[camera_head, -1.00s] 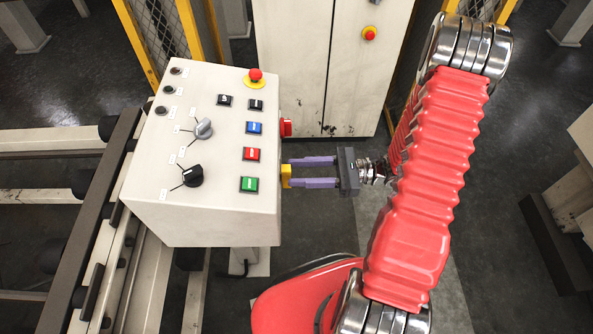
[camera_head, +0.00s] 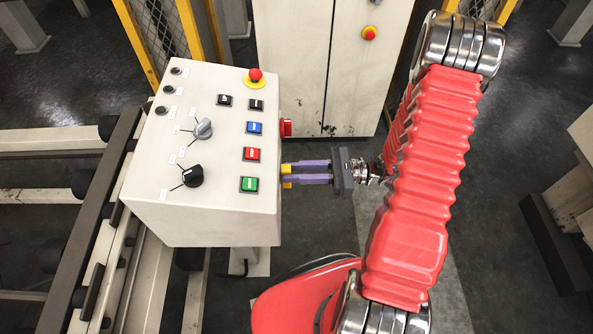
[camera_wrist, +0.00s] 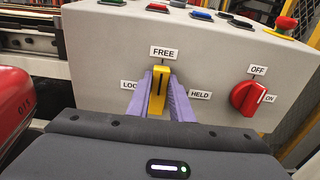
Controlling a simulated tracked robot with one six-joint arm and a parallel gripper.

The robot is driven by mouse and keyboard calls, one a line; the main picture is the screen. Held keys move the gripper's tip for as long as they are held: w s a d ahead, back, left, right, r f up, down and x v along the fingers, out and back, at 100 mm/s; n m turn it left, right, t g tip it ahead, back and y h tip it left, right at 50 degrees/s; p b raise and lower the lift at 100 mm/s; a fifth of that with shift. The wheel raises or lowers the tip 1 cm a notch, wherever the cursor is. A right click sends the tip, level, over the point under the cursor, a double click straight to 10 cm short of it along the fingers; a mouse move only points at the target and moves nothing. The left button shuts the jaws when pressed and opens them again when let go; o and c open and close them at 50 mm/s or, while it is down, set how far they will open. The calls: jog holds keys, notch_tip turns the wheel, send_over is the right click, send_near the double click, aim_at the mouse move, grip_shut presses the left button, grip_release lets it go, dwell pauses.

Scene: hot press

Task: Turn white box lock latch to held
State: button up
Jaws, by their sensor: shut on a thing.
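The white control box (camera_head: 200,218) stands left of my arm. On its side is the yellow lock latch (camera_wrist: 157,92), with the labels FREE (camera_wrist: 163,52) above it, HELD (camera_wrist: 199,94) to its right and a partly hidden LOC label (camera_wrist: 129,86) to its left. In the wrist view the latch stands nearly upright, toward FREE. The purple fingers of my gripper (camera_wrist: 162,100) are shut on the latch, one on each side. In the head view my gripper (camera_head: 285,175) reaches the box's right side, where a bit of the yellow latch (camera_head: 286,168) shows.
A red OFF/ON knob (camera_wrist: 248,97) is on the same face, right of the latch. The box top carries buttons, a black knob (camera_head: 193,176), a grey knob (camera_head: 203,129) and a red emergency button (camera_head: 255,75). A tall cabinet (camera_head: 345,80) stands behind.

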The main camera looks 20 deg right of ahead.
jog(key=shift+d, duration=0.15)
grip_shut()
jog(key=shift+a+m, duration=0.2)
jog(key=shift+m, duration=0.1)
jog(key=f+m, duration=0.1)
jog(key=m, duration=0.4)
jog(key=w+m, duration=0.1)
jog(key=m, duration=0.5)
jog(key=w+f+m, duration=0.1)
jog(key=m, duration=0.5)
jog(key=shift+w+d+f, duration=0.15)
jog(key=shift+d+f, duration=0.15)
jog(key=shift+d, duration=0.05)
jog(key=shift+m, duration=0.3)
jog(key=shift+f, duration=0.1)
jog(key=o, duration=0.9)
grip_release()
